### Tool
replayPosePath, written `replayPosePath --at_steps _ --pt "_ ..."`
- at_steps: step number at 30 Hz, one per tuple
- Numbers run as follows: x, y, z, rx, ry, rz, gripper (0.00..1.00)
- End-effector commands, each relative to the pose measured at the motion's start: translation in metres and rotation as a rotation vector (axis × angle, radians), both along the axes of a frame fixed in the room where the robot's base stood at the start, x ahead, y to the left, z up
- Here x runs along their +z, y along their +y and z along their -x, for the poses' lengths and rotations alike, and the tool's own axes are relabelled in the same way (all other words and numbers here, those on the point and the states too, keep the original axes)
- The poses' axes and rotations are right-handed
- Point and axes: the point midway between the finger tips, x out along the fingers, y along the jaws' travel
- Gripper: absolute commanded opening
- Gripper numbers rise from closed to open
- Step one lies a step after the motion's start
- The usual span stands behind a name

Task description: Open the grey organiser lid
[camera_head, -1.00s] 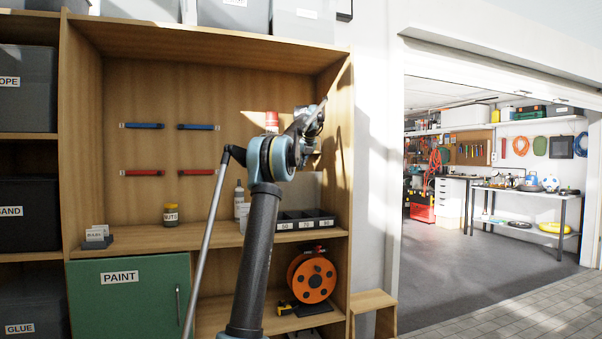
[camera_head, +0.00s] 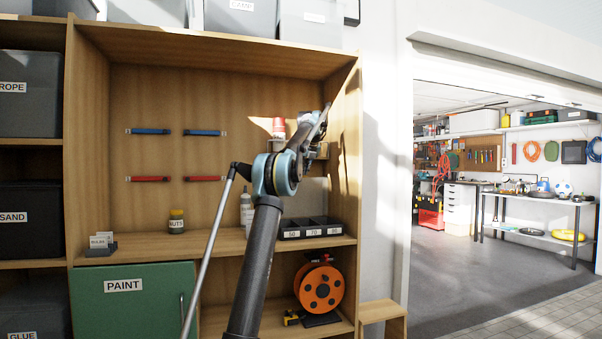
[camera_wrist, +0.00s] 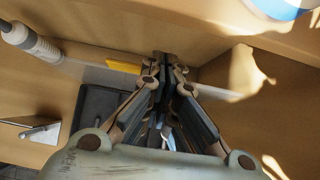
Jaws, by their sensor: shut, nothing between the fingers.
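The grey organiser (camera_head: 311,229) sits on the shelf at the right, with dark open compartments labelled along its front. A pale grey panel (camera_head: 314,190), seemingly its lid, stands raised behind the compartments, partly hidden by my arm. In the wrist view the organiser (camera_wrist: 92,108) is a dark tray left of my fingers, and a pale strip with a yellow tab (camera_wrist: 123,66) runs behind it. My gripper (camera_head: 323,112) is above the organiser, close to the right side wall. In the wrist view its fingertips (camera_wrist: 163,58) are together and empty, right of the yellow tab.
A white bottle (camera_head: 246,208) stands left of the organiser, with a nuts jar (camera_head: 176,221) farther left. A red-topped container (camera_head: 279,127) is behind my arm. The cabinet's right wall (camera_head: 346,150) is close to my gripper. The middle shelf is mostly clear.

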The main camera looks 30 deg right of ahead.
Motion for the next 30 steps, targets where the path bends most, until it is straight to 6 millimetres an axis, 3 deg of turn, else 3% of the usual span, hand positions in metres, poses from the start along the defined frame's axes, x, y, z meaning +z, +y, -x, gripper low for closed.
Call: replayPosePath --at_steps 7,21,30 --pt "0.013 0.001 0.011 -0.002 0.000 0.000 0.00" --pt "0.077 0.015 0.061 -0.001 0.001 0.000 0.00" --pt "0.091 0.019 0.071 0.000 0.001 0.000 0.00"
